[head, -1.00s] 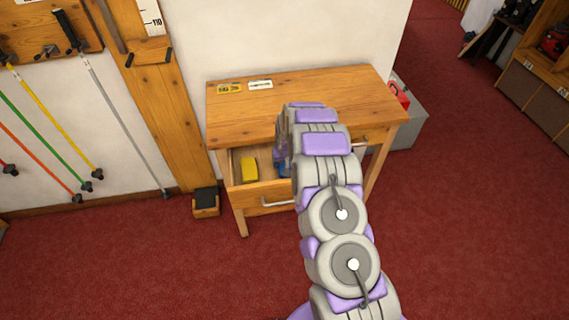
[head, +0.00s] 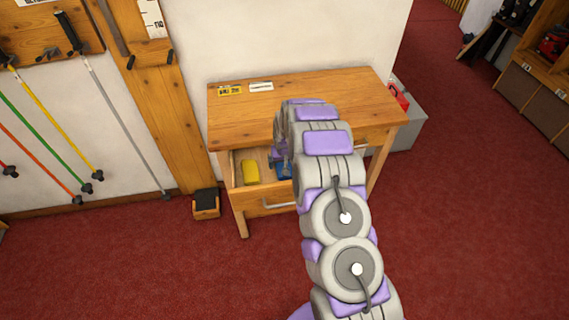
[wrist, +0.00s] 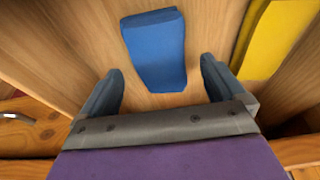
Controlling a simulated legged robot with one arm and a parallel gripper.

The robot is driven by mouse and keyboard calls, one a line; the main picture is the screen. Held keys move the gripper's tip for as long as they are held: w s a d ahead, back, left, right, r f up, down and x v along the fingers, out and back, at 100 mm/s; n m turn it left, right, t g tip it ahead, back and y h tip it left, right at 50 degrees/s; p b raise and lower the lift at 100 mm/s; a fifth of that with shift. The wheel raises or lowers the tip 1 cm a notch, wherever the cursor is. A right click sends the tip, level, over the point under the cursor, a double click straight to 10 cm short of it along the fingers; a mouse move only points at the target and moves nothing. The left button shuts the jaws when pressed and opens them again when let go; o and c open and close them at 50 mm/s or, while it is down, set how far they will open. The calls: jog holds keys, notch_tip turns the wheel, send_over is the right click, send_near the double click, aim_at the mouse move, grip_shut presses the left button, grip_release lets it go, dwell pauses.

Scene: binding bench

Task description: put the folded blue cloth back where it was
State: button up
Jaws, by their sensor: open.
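The folded blue cloth (wrist: 155,50) lies flat on the wooden floor of the open drawer (head: 240,160). In the wrist view it sits just ahead of my gripper (wrist: 160,90), roughly between the lines of the two fingers. The fingers are open and spread apart, with nothing held between them. In the head view only a small blue part of the cloth (head: 284,171) shows beside my arm, which hides most of the gripper and the right side of the drawer.
A yellow item (head: 251,172) lies in the same drawer, and it shows to the right of the cloth in the wrist view (wrist: 275,38). The drawer walls stand close around. The wooden table top (head: 240,112) above holds two small labels at its back left.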

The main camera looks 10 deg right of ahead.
jog(key=s+a+r+g+p, duration=0.1)
jog(key=s+r, duration=1)
jog(key=r, duration=0.3)
jog(key=s+r+g+p, duration=0.1)
jog(key=s+r, duration=1)
jog(key=r, duration=0.2)
jog(key=s+r+g, duration=0.1)
jog(key=s+r, duration=0.2)
jog(key=s, duration=1.2)
jog(key=s+r+g, duration=0.1)
jog(key=s+r, duration=0.3)
jog(key=s, duration=1.1)
jog(key=shift+d+r+g, duration=0.15)
jog(key=shift+d+g, duration=0.25)
